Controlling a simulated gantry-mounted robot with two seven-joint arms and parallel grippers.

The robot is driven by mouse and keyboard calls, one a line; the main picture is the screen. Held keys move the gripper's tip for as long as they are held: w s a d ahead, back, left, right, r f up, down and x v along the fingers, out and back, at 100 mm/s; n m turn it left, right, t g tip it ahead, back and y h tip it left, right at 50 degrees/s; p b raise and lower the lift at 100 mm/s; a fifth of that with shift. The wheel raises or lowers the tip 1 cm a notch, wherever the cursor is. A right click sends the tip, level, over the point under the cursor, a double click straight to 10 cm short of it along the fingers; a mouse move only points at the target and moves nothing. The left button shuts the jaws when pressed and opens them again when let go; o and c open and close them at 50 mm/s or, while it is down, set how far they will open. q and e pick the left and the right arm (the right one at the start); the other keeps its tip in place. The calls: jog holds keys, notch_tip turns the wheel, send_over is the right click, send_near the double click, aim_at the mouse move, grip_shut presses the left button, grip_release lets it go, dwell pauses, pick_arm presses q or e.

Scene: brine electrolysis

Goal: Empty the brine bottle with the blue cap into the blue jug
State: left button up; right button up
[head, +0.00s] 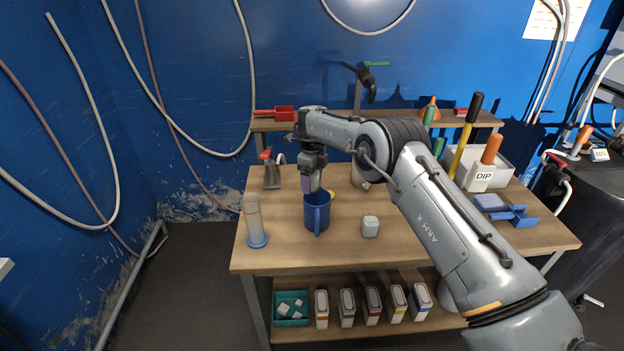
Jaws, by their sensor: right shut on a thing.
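The blue jug (317,215) stands upright near the front left of the table, its handle facing the front. My right gripper (310,187) points down just above and behind the jug's mouth. It is shut on a small greyish-purple thing that is mostly hidden by the fingers and the jug's rim. I cannot tell whether this thing is the brine bottle, and no blue cap shows on it. My left gripper is not in view.
A DIP box (484,179) stands at the right. Several coloured-label containers and a teal tray (278,320) sit on the lower shelf.

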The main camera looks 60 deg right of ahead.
jog(key=shift+s+a+f, duration=0.1)
jog(key=shift+s+a, duration=0.05)
jog(key=shift+a, duration=0.05)
jog(key=shift+d+r, duration=0.1)
jog(key=shift+r, duration=0.1)
